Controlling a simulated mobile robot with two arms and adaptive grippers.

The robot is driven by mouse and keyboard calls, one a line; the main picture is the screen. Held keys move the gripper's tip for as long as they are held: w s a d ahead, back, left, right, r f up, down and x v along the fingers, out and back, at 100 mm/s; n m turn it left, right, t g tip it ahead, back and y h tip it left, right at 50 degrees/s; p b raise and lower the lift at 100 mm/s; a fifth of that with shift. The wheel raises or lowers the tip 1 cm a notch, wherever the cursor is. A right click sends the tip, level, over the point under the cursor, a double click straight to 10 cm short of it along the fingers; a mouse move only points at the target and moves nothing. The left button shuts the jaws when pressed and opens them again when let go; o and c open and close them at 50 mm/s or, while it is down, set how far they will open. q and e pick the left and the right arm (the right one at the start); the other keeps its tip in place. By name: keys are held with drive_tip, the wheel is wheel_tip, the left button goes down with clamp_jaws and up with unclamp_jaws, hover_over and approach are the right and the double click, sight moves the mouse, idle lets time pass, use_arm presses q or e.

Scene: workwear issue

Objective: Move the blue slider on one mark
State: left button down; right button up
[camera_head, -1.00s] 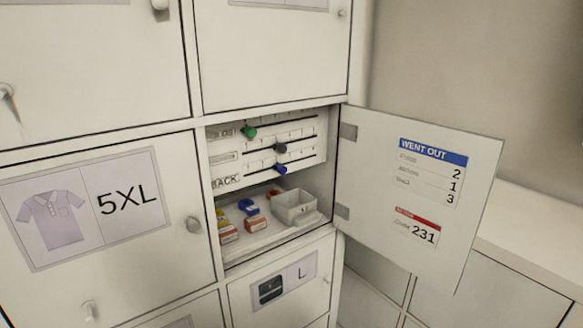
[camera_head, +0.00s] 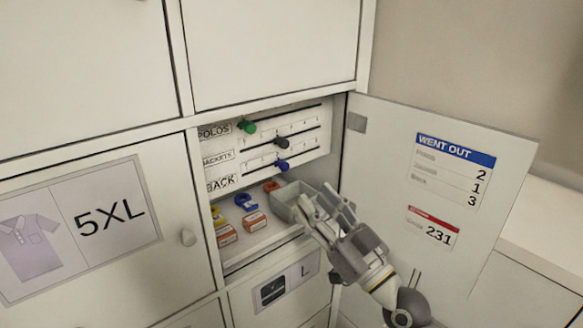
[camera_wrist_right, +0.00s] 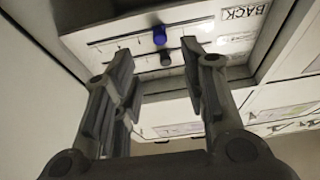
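The blue slider (camera_head: 282,165) sits on the lowest of three rails, the BACK row, on a white panel (camera_head: 225,160) inside the open locker. It also shows in the right wrist view (camera_wrist_right: 159,35), beyond the fingers. A dark grey slider (camera_head: 281,141) is on the middle rail and a green slider (camera_head: 248,127) on the top rail. My right gripper (camera_head: 318,203) is in front of the locker opening, below and right of the blue slider. In the right wrist view its fingers (camera_wrist_right: 158,85) are apart with nothing between them. My left gripper is not in view.
Under the panel, a grey bin (camera_head: 284,207), blue tape roll (camera_head: 245,201) and small orange boxes (camera_head: 255,221) stand on the locker floor. The open door (camera_head: 400,200) at right carries a WENT OUT card (camera_head: 454,164) reading 2, 1, 3. Closed lockers surround the opening.

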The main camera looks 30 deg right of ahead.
sight(286, 169)
drive_tip(key=p+x, duration=0.4)
drive_tip(key=x, duration=0.4)
drive_tip(key=shift+w+a, duration=0.1)
drive_tip(key=shift+w, duration=0.4)
clamp_jaws()
